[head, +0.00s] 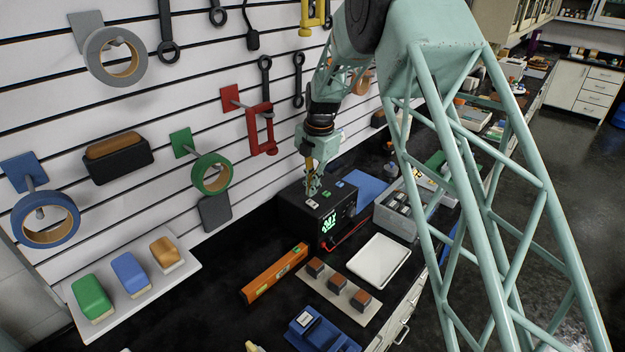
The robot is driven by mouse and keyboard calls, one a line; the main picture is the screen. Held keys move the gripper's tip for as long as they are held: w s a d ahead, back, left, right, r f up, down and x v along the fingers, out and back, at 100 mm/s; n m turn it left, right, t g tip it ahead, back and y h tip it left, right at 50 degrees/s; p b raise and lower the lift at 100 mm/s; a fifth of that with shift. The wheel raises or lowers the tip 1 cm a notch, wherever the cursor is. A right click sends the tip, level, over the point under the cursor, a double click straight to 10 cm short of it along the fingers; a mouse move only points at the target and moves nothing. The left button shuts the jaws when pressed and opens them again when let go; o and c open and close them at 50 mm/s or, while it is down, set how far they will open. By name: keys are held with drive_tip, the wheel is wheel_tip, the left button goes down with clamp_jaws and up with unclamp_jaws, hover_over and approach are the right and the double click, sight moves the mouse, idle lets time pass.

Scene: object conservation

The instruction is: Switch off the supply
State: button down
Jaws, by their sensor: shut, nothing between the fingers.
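The power supply (320,222) is a black box with lit green digits on its front. It stands on the dark bench against the slatted wall. Small coloured pieces sit along its top: a pale one (312,204), a green one (326,195) and a blue one (339,184). My gripper (312,192) points down over the left part of the supply's top, shut and empty. Its fingertips are at or just above the top, close to the pale piece; I cannot tell if they touch. A red lead (345,235) runs from the front.
An orange level (275,274), a board with dark blocks (312,287), a white tray (396,262) and a blue holder (335,339) lie in front. A grey bin (408,222) stands to the right. Tape rolls and tools hang on the wall. A shelf (110,317) holds several coloured blocks.

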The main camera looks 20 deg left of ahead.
sight(310, 201)
drive_tip(key=shift+w+a+f, duration=0.1)
drive_tip(key=shift+a+f, duration=0.05)
drive_tip(key=shift+f, duration=1.3)
